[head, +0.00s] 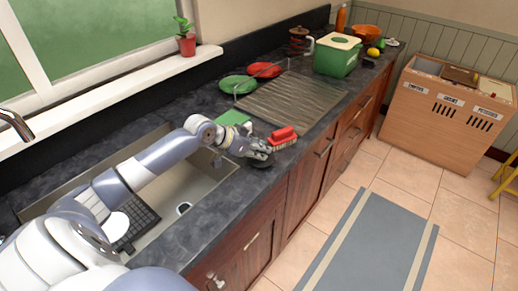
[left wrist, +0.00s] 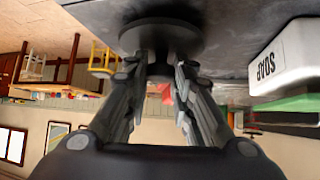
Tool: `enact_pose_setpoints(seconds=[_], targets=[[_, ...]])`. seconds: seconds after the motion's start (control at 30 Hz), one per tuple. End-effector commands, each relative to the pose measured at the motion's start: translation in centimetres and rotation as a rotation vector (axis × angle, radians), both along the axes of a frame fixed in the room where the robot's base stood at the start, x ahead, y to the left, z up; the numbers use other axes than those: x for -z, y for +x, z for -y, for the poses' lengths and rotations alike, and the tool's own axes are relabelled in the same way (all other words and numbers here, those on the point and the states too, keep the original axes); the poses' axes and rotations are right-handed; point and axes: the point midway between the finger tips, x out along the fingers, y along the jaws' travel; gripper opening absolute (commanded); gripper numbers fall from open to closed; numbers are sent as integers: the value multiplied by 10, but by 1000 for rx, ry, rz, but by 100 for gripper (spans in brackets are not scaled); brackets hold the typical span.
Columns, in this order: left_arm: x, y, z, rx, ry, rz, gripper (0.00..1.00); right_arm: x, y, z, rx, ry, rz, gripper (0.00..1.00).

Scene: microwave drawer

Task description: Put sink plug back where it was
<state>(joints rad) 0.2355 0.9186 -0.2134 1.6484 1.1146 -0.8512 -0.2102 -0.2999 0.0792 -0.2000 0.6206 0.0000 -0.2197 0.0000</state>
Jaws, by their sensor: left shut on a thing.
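The sink plug, a dark round disc with a short stem, fills the top of the left wrist view (left wrist: 160,35). My left gripper (left wrist: 160,72) is shut on its stem. In the head view my left gripper (head: 256,150) is over the counter to the right of the sink, and the dark plug (head: 261,161) shows under its fingers. I cannot tell whether the plug touches the counter. The steel sink (head: 212,178) has a round drain (head: 183,208) in its floor, apart from the plug. My right gripper is not in view.
A red brush (head: 283,137) and a green sponge (head: 233,118) lie near the gripper. A white soap bottle (left wrist: 283,60) is close by in the wrist view. A dark rack (head: 138,222) is in the sink. The ribbed drainer (head: 292,100) and plates stand farther back.

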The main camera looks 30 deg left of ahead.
Motion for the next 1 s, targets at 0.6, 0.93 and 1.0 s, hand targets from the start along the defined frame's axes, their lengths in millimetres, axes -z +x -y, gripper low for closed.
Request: enact_pose_setpoints(seconds=[0.6,0.93,1.0], targets=[[5,0,0,0,0,0,1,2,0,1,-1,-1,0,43],[11,0,0,0,0,1,1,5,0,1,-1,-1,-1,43],[11,0,0,0,0,1,34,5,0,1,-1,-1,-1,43]])
